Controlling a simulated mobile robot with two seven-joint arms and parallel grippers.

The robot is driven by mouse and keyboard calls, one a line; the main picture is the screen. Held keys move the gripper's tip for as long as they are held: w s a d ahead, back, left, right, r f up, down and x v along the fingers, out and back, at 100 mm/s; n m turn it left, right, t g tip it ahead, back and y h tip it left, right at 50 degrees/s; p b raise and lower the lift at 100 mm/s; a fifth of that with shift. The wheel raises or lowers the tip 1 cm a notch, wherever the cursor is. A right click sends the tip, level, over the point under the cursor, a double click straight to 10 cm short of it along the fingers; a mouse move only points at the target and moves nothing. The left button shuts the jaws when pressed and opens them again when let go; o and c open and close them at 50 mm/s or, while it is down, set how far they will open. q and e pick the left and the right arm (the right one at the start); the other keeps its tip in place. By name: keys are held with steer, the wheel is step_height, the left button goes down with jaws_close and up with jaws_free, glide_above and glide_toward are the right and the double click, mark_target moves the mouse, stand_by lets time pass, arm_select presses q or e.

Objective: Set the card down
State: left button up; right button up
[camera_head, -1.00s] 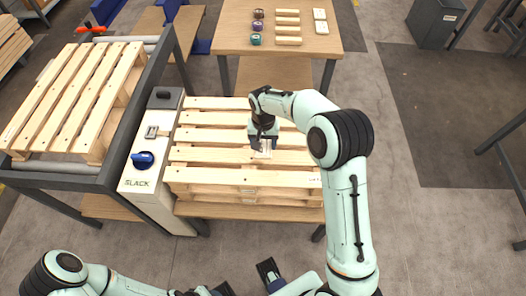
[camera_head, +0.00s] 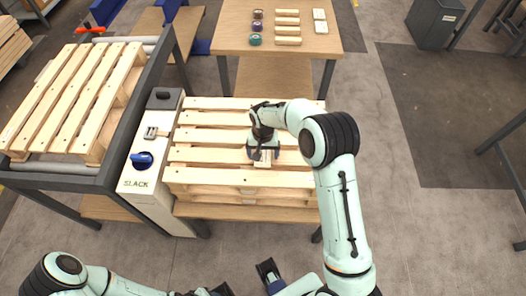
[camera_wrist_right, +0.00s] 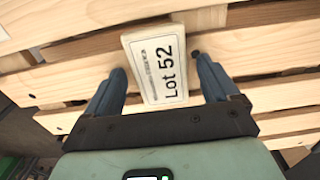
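The card (camera_head: 263,163), a pale block-like piece with a white label reading "Lot 52", is on the front top boards of the wooden pallet (camera_head: 215,155). It also shows in the right wrist view (camera_wrist_right: 160,72). My right gripper (camera_head: 263,154) is over the card, pointing down. In the right wrist view its two blue-grey fingers stand on either side of the card, with a gap at each side, so it is open. My left gripper is only partly in the head view at the bottom edge (camera_head: 222,290); its fingertips cannot be made out.
A white stand (camera_head: 150,185) marked "SLACK" with a blue knob (camera_head: 142,160) is left of the pallet. Another pallet (camera_head: 75,95) lies on a dark-framed roller conveyor at far left. A table (camera_head: 235,35) behind holds spools, wooden blocks and pale cards.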

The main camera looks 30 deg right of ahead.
mark_target(263, 155)
steer(key=shift+r, duration=0.25)
step_height(263, 155, up, 12)
steer(key=p, duration=0.1)
stand_by(0.4)
steer(key=shift+f, duration=0.1)
stand_by(0.4)
